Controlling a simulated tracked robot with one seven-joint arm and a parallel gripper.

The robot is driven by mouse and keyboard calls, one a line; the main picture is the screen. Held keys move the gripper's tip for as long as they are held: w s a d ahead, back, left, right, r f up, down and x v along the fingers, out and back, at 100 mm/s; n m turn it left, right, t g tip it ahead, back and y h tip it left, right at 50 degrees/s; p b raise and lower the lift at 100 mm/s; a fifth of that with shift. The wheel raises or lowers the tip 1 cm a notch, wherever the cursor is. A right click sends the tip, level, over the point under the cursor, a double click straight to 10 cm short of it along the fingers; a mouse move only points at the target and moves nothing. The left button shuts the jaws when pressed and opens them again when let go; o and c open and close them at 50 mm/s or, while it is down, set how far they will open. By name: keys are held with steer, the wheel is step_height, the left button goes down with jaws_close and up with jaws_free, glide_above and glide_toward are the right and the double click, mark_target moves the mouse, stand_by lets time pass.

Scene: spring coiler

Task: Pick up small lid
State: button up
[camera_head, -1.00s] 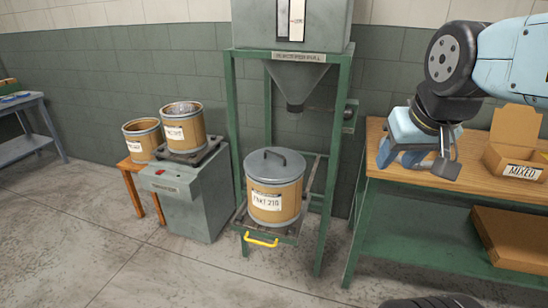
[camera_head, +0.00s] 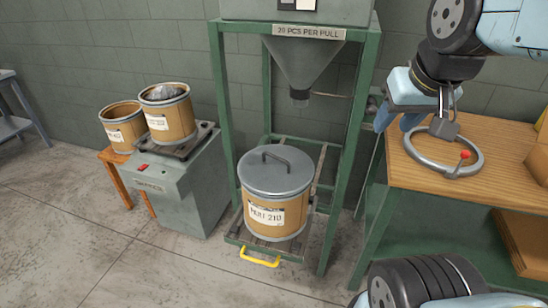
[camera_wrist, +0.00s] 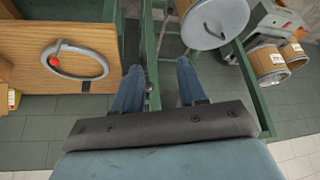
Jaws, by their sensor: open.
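A grey round lid (camera_head: 276,168) with a bar handle sits on a labelled fibre drum (camera_head: 272,212) under the hopper in the head view. The same lid (camera_wrist: 212,22) shows at the top of the wrist view, partly cut off. It is the only drum lid I see; I cannot compare its size with another. My gripper (camera_head: 398,118) is up and to the right of the lid, near the bench's left end, apart from it. In the wrist view my gripper (camera_wrist: 159,68) has its two blue fingers spread with nothing between them.
A metal ring with a red knob (camera_head: 444,152) lies on the wooden bench (camera_head: 500,178) to the right. A green hopper frame (camera_head: 355,130) stands around the drum, with a yellow handle (camera_head: 260,257) below. Two open drums (camera_head: 168,112) stand at left. The floor in front is clear.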

steer(key=shift+w, duration=0.1)
steer(key=m+t+h, duration=0.6)
steer(key=m+h, duration=0.4)
steer(key=m, duration=1.6)
glide_above(274, 169)
steer(key=a+f+v, duration=0.1)
steer(key=f+v, duration=0.2)
steer(key=v, duration=1)
step_height(274, 169, down, 26)
steer(key=x, duration=0.8)
steer(key=shift+d+r, duration=0.2)
steer(key=shift+x, duration=2.75)
steer(key=shift+d+f, duration=0.1)
jaws_close()
